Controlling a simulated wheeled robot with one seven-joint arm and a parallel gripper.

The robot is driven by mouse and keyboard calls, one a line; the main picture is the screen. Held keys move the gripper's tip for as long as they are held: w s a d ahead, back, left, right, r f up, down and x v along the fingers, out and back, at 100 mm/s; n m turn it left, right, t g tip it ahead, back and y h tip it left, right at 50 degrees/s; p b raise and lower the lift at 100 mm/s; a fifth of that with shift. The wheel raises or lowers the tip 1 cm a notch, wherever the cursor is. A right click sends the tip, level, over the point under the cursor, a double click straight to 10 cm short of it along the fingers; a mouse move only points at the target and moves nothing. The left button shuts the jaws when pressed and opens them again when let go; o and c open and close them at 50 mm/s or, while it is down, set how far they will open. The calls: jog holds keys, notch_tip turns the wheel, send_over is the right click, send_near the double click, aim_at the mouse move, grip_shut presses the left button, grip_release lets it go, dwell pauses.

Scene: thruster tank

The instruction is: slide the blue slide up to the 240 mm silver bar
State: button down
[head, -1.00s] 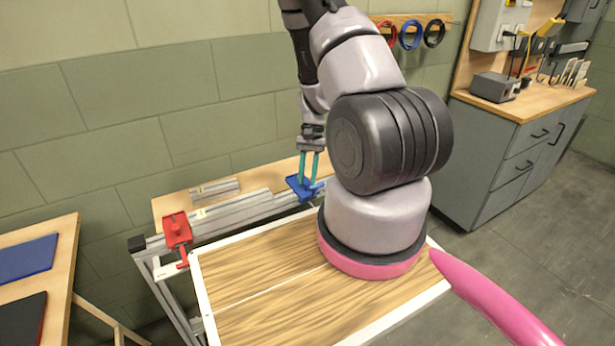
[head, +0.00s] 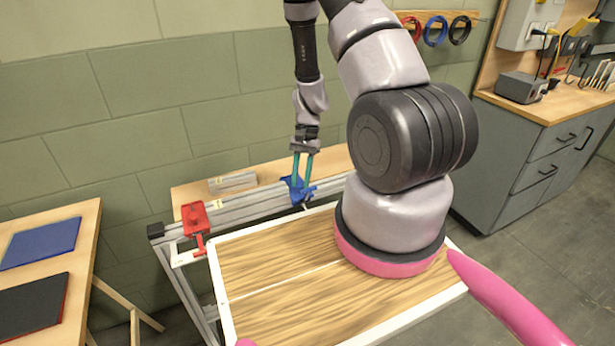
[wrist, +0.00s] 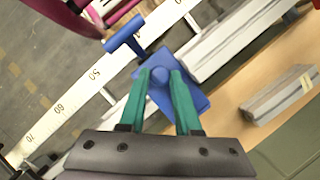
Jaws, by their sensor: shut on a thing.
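The blue slide (head: 298,189) sits on the silver rail, to the right of the red block (head: 196,217). My gripper (head: 302,180) is shut on the blue slide from above, with its green fingers on either side of the slide's round knob; the knob shows between the fingers (wrist: 160,76) in the wrist view. A long silver bar (head: 247,204) lies along the rail between the red block and the blue slide. In the wrist view the bar's end (wrist: 198,62) is right beside the slide; I cannot tell whether they touch. I cannot read its length.
A shorter silver bar (head: 233,182) with a pale label lies on the wooden shelf behind the rail. A white scale strip (wrist: 75,90) with numbers runs along the rail's front. A wood-topped, white-edged table (head: 270,262) stands in front. A side table (head: 85,235) at left holds flat panels.

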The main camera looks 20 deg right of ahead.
jog(key=c, duration=0.6)
grip_release()
jog(key=v, duration=1.1)
jog(key=shift+s, duration=0.1)
